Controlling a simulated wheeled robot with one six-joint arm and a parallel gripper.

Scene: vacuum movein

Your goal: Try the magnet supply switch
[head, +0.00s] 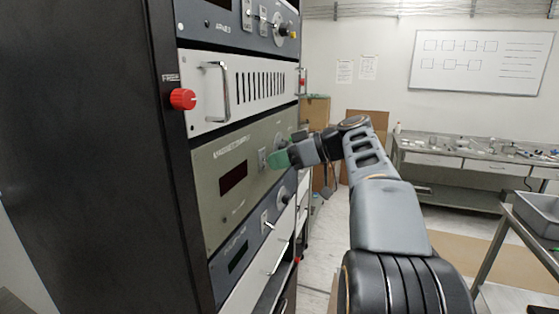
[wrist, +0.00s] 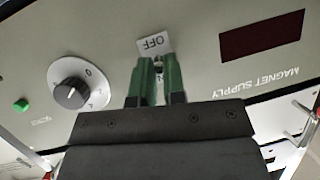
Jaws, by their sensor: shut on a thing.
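The magnet supply panel (head: 228,208) is an olive-grey unit in the rack, with a dark red display (head: 233,178). In the wrist view the panel is upside down, and its "MAGNET SUPPLY" lettering (wrist: 265,77) is at the right. The switch (wrist: 158,66) is a small metal toggle on a light plate marked OFF (wrist: 155,43); part of the plate is covered. My gripper (head: 277,159) is at the panel, its green fingers (wrist: 157,80) shut on the toggle, one on each side. The fingers hide most of the lever, so I cannot tell its position.
A round knob (wrist: 76,93) and a green button (wrist: 21,105) sit beside the switch. A vented panel with a handle (head: 221,92) is above, with a red knob (head: 183,99) on the rack's side. A bench (head: 455,160) stands behind to the right.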

